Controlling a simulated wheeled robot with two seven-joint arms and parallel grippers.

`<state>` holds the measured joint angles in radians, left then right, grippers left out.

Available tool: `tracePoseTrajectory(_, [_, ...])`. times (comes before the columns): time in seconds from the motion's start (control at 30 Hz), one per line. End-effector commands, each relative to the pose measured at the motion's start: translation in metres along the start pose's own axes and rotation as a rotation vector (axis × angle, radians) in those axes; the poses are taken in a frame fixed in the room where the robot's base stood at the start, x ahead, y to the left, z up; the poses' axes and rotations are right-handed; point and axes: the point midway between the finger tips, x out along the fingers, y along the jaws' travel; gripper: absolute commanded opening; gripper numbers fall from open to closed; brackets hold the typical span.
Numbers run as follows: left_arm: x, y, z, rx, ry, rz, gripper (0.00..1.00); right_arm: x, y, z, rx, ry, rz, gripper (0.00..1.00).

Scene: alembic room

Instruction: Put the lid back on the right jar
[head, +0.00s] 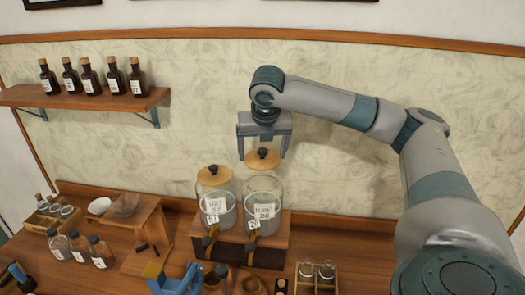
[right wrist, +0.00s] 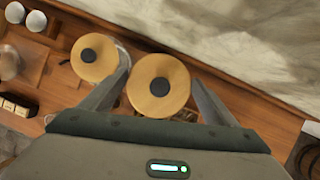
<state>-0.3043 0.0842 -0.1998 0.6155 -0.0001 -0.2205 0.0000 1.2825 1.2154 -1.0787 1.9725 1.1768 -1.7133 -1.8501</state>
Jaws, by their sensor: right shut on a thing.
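Two glass jars with wooden lids stand side by side on a wooden stand. The right jar (head: 264,200) is upright with a paper label. Its round wooden lid (head: 258,164) with a dark knob is over the jar mouth, seemingly slightly above the rim; contact is unclear. My right gripper (head: 263,157) points down with its fingers on either side of this lid, shut on it. The lid also shows between the fingers in the right wrist view (right wrist: 158,100). The left jar (head: 214,205) has its lid (head: 214,177) on. My left gripper is not in view.
The left jar's lid (right wrist: 94,66) is close beside one finger. Brass taps stick out from the jars' fronts above the stand (head: 270,255). A shelf of brown bottles (head: 88,78) hangs at left. A small wooden bench (head: 140,225) stands left of the jars.

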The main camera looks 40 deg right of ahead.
Motion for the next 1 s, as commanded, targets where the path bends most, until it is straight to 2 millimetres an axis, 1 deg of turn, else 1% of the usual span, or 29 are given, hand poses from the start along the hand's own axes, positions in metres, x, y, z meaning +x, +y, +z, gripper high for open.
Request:
tracePoseTrajectory(0.27, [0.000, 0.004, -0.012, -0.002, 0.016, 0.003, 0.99, 0.010, -0.001, -0.004, 0.000, 0.000, -0.001, 0.60])
tracePoseTrajectory(0.7, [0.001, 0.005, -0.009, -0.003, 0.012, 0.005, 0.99, 0.043, -0.001, -0.018, 0.000, 0.001, -0.001, 0.60])
tracePoseTrajectory(1.0, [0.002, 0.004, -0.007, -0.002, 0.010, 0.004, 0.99, 0.056, 0.000, -0.023, 0.000, 0.000, 0.000, 0.60])
